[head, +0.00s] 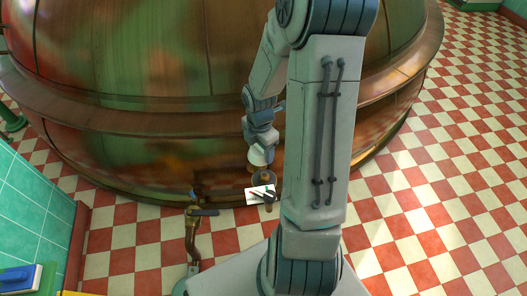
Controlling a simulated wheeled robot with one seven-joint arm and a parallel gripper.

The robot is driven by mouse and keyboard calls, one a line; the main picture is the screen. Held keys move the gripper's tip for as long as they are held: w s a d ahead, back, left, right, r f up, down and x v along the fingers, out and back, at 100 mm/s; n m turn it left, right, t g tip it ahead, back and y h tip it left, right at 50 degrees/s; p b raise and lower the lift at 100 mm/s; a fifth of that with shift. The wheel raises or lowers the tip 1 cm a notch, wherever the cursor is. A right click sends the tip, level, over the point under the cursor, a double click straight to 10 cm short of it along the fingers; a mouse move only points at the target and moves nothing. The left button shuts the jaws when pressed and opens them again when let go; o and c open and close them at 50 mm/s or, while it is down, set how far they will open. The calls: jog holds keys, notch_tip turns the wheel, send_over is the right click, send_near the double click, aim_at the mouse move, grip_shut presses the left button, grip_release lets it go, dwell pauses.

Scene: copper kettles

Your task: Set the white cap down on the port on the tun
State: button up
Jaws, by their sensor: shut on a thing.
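The tun is the large copper vessel (150,90), green and brown with a wide rim band, filling the upper left and middle. My gripper (261,147) points down at its lower front, partly beside my own arm.
A brass pipe with a dark lever handle (205,212) stands to the left. My arm hides the area to the right. Red and white checkered floor (450,180) is open at right.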

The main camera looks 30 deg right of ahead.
aim_at(264, 175)
jog(key=shift+s+d+f+n, duration=0.4)
jog(key=shift+s+f+n, duration=0.25)
jog(key=shift+n, duration=0.45)
notch_tip(264, 175, down, 9)
jog(key=b, duration=0.9)
jog(key=shift+r+b, duration=0.15)
jog(key=shift+b, duration=0.15)
jog(key=shift+f+b, duration=0.45)
jog(key=shift+f, duration=0.45)
jog(key=shift+f, duration=0.55)
jog(key=o, duration=1)
notch_tip(264, 175, up, 14)
jog(key=p, duration=0.5)
jog(key=shift+w+f+p, duration=0.1)
jog(key=shift+p, duration=0.25)
